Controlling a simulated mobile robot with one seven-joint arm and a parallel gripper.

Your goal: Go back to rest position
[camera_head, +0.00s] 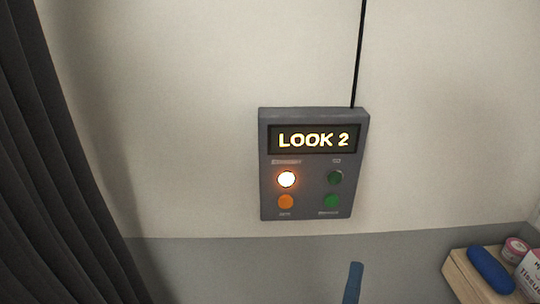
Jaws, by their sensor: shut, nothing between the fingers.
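A grey control panel (314,164) hangs on the pale wall, slightly tilted in the picture. Its display (314,140) reads "LOOK 2" in bright letters. Below it, the upper left button (286,179) glows bright white-orange. An orange button (286,202) and two green buttons, upper (335,177) and lower (331,202), look unlit.
A dark curtain (45,170) hangs along the left side. A black cable (358,50) runs up from the panel. At the lower right, a wooden box (463,280) stands near a blue rounded object (490,269), a pink-and-white tub (515,250) and a tissue box (530,272).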

